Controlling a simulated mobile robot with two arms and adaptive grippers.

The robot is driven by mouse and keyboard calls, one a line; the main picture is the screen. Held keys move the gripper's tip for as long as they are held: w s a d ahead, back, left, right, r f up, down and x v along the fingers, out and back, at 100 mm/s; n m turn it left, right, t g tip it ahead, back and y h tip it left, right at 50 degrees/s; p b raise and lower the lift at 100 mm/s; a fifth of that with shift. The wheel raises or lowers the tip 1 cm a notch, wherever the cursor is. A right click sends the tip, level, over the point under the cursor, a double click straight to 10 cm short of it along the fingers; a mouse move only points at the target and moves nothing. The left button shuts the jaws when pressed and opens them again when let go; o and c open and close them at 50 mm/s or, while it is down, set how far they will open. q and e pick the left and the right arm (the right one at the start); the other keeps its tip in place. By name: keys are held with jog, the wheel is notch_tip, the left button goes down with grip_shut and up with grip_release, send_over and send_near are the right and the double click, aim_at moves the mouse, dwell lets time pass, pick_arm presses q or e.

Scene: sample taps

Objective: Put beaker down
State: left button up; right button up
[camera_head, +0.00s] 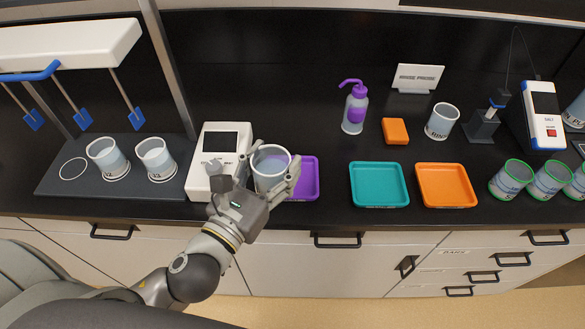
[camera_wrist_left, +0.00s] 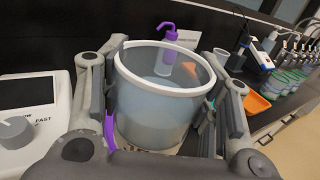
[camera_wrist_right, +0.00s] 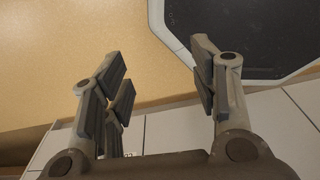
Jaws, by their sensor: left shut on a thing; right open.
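My left gripper (camera_head: 268,178) is shut around a clear beaker (camera_head: 270,163) with a pale bluish liquid in it. The beaker is upright, at the left edge of the purple tray (camera_head: 308,180); I cannot tell whether it touches the tray. In the left wrist view the beaker (camera_wrist_left: 160,105) fills the space between the fingers, with a bit of the purple tray (camera_wrist_left: 109,130) beside it. My right gripper (camera_wrist_right: 165,85) is open and empty over the floor and cabinet fronts, away from the bench top. It is not seen in the head view.
A white device with a knob (camera_head: 218,150) stands close left of the beaker. A teal tray (camera_head: 379,184) and an orange tray (camera_head: 446,185) lie to the right. Two beakers (camera_head: 107,158) stand on the stirrer base at left. A purple-topped wash bottle (camera_head: 355,108) stands behind.

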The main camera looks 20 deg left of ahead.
aim_at(275, 163)
pick_arm(q)
jog(key=w+f+b, duration=0.2)
jog(key=w+b, duration=0.1)
jog(key=shift+w, duration=0.25)
jog(key=shift+w+f+p, duration=0.1)
jog(key=shift+w+p, duration=0.2)
jog(key=shift+w, duration=0.55)
jog(key=w+f, duration=0.2)
jog(key=f, duration=0.1)
jog(key=w+f+b, duration=0.1)
jog(key=w+f, duration=0.2)
jog(key=shift+w, duration=0.1)
jog(key=shift+w+d+f, duration=0.1)
jog(key=shift+w+f, duration=0.05)
jog(key=shift+f, duration=1.55)
pick_arm(e)
jog(key=shift+w+d+f, duration=0.1)
jog(key=shift+w+f, duration=0.05)
jog(key=shift+f, duration=0.65)
jog(key=shift+w+d+f, duration=0.1)
jog(key=shift+f, duration=0.75)
jog(key=shift+w+d+f, duration=0.1)
jog(key=shift+w+f, duration=0.05)
jog(key=shift+f, duration=0.65)
pick_arm(q)
jog(key=shift+f+b, duration=0.15)
jog(key=shift+b, duration=0.15)
pick_arm(e)
jog(key=shift+f, duration=0.1)
